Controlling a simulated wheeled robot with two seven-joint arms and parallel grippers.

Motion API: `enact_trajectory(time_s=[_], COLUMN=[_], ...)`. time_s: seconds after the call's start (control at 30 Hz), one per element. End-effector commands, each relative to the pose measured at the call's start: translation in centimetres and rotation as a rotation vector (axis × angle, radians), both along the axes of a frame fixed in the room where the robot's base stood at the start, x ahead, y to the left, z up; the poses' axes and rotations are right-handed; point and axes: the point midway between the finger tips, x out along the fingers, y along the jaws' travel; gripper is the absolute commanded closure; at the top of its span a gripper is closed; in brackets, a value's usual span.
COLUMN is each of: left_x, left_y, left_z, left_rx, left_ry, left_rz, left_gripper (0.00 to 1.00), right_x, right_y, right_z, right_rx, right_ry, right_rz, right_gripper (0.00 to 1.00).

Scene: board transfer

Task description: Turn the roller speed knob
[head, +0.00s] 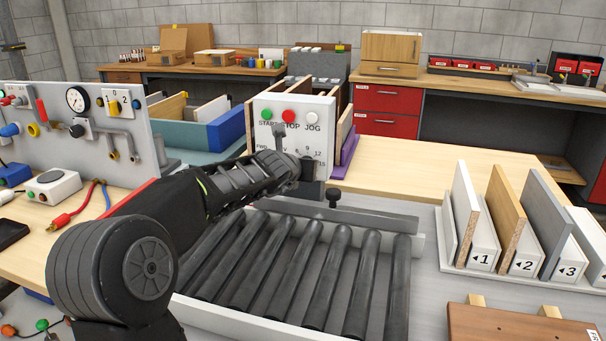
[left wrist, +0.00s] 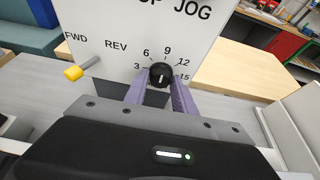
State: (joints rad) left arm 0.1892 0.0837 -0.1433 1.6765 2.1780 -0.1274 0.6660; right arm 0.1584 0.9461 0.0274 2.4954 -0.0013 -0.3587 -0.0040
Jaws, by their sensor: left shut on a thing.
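The white control panel (head: 319,131) stands behind the rollers, with START, STOP and JOG buttons and a dial. In the left wrist view the black roller speed knob (left wrist: 161,75) sits on the panel (left wrist: 140,25) under an arc of numbers from 3 to 15, with a white mark on its face. My left gripper (left wrist: 160,88) has its two purple fingers on either side of the knob and is shut on it. My right gripper is not in view.
A yellow-tipped FWD/REV lever (left wrist: 75,73) sticks out left of the knob. Dark rollers (head: 300,270) lie below the panel. A small black knob (head: 333,195) stands right of my gripper. A rack of numbered boards (head: 480,260) is at right.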

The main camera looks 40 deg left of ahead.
Motion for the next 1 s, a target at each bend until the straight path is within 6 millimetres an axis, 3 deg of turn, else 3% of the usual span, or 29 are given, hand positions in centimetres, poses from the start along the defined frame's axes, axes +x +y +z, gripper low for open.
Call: enact_trajectory(time_s=[0.4,0.43,0.67,1.0], left_x=[-0.01,-0.01,0.01,-0.33], left_y=[0.0,0.0,-0.02,-0.16], left_z=[-0.04,-0.05,-0.04,0.16], left_rx=[0.007,0.007,0.007,0.006], left_ry=[0.004,0.004,0.003,0.002], left_rz=[0.0,0.0,-0.001,0.0], left_gripper=[1.0,0.66,0.48,0.48], right_x=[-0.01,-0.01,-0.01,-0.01], right_y=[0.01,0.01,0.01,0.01], right_z=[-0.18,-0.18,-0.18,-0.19], right_rx=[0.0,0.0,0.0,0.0], right_ry=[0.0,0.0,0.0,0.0], right_rz=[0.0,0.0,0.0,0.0], right_gripper=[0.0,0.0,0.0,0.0])
